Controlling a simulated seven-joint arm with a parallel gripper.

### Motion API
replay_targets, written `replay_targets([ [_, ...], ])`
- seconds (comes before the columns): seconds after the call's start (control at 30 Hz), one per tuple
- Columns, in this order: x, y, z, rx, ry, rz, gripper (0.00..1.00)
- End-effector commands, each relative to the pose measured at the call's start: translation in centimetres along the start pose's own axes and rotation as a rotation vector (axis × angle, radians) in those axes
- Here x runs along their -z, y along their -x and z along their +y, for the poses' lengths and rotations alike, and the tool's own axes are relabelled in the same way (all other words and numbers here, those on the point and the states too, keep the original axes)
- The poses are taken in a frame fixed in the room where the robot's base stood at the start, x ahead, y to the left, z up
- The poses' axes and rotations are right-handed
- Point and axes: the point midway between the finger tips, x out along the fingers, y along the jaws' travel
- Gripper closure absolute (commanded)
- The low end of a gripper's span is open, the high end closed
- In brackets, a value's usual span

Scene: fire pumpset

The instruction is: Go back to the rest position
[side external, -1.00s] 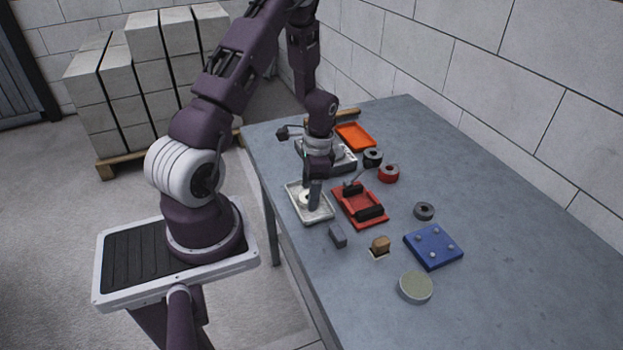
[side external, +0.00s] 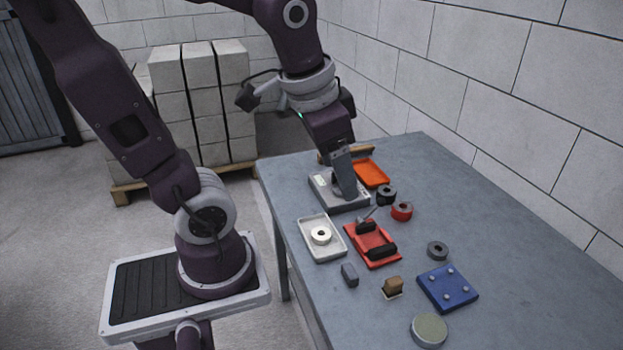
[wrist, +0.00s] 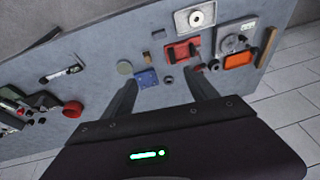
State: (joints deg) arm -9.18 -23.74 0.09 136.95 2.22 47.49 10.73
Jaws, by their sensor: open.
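My gripper (side external: 346,192) is high over the table (side external: 530,285), well above the things on it, and points down at a slant. In the side external view it overlaps the grey scale-like device (side external: 322,187). In the wrist view its two fingers (wrist: 165,84) are spread apart with nothing between them. A white ring (side external: 320,235) lies in the pale tray (side external: 309,248) at the table's near-left edge. The ring and tray also show at the top of the wrist view.
Stacked blocks (side external: 200,100) stand behind on a pallet. The table's right side is clear.

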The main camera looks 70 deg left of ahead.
Motion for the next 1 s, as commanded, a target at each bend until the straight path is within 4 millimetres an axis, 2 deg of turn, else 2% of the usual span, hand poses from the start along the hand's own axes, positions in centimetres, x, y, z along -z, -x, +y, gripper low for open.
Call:
replay_targets([
  [0.03, -1.3, 1.5, 1.4, -0.017, 0.01, 0.06, 0.33],
  [0.1, -3.0, 2.8, 2.8, -0.043, 0.036, 0.114, 0.33],
  [0.23, -4.7, 3.6, 3.9, -0.074, 0.063, 0.16, 0.33],
  [1.0, -4.8, 3.7, 4.0, -0.077, 0.067, 0.164, 0.33],
])
